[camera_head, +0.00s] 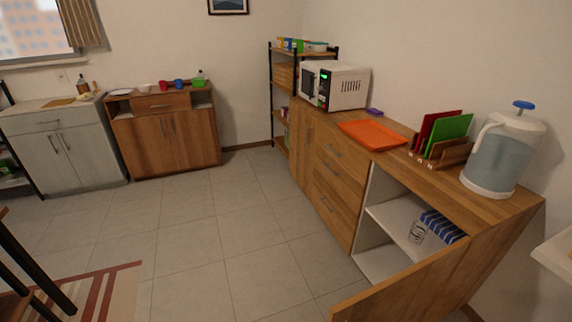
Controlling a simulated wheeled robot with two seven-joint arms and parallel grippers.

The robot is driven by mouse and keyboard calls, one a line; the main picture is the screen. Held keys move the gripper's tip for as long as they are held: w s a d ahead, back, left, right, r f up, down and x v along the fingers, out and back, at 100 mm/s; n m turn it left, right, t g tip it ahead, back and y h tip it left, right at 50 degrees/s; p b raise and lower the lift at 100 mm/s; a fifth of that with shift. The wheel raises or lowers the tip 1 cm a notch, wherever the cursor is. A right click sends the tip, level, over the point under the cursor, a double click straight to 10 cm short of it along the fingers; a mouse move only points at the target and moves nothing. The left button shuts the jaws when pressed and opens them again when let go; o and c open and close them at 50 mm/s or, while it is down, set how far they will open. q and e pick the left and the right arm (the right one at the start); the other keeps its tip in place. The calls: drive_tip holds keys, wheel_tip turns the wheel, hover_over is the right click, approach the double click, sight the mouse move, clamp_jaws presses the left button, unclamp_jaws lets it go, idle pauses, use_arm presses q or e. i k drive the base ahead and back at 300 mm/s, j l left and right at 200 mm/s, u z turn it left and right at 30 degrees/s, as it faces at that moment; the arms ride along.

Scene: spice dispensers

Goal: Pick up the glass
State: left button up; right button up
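A clear glass (417,231) stands on the shelf inside the open lower cabinet at the right. It is small in the view and see-through. A blue and white striped object (442,226) sits just to its right on the same shelf. The cabinet door (420,282) stands open toward the front, below and to the right of the glass. Neither of my grippers shows in the head view, so I cannot see whether they are open or shut.
On the counter above stand an orange tray (373,134), a rack with red and green boards (445,138), a water dispenser (502,152) and a microwave (335,86). A striped rug (88,297) lies at lower left. The tiled floor (215,230) in the middle is clear.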

sight(418, 233)
drive_tip(key=z, duration=1.15)
